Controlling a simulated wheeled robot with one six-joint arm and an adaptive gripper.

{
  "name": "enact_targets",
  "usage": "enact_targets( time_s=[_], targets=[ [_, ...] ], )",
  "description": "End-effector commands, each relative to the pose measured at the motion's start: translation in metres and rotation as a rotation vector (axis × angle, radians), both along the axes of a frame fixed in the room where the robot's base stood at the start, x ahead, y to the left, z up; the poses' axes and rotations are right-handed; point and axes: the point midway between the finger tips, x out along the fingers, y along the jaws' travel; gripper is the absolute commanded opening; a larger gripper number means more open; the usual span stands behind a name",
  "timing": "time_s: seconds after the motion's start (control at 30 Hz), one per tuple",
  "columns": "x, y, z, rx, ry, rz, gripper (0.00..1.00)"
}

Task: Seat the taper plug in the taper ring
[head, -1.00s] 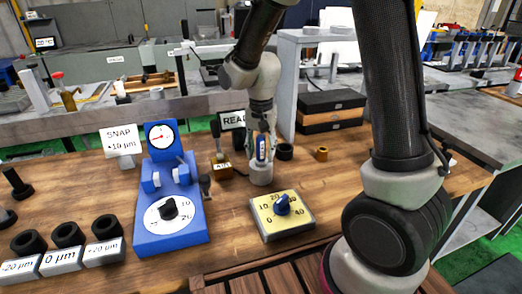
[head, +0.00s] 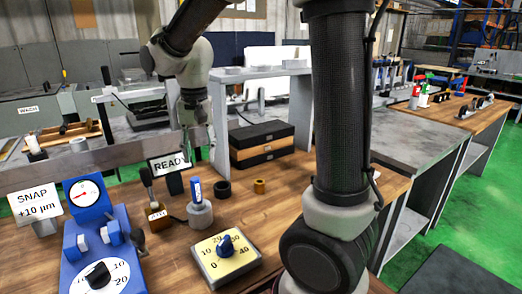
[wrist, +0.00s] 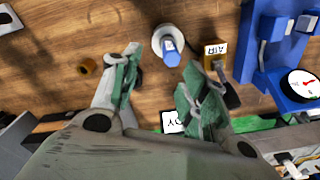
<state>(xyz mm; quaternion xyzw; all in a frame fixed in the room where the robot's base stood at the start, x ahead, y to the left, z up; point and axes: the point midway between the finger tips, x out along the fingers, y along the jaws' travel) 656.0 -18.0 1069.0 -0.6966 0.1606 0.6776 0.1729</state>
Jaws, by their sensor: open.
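The taper plug (head: 197,190), with a blue handle and a white label, stands upright in a grey round piece (head: 200,215), which looks like the taper ring. How deep the plug sits cannot be told. In the wrist view the plug (wrist: 172,52) and the grey piece (wrist: 160,40) lie just beyond the fingertips. My gripper (head: 197,143) is open and empty, above the plug and apart from it. It also shows in the wrist view (wrist: 160,72), its green-padded fingers spread.
A black ring (head: 222,189) and a small brass ring (head: 259,186) stand right of the plug. A brass AIR block (head: 156,215) is close on the left, with a blue gauge unit (head: 90,240) beyond. A yellow dial box (head: 226,259) is in front; black cases (head: 262,143) are behind.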

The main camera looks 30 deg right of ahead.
Motion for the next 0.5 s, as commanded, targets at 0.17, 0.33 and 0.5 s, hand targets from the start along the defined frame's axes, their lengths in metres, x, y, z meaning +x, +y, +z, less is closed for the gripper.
enact_targets(
  time_s=[0.17,0.33,0.5],
  targets=[
    [-0.062,-0.060,0.043,0.010,-0.125,0.142,0.45],
    [-0.134,-0.105,0.058,-0.029,-0.245,0.306,0.45],
    [-0.181,-0.125,0.055,-0.082,-0.318,0.419,0.45]
  ],
)
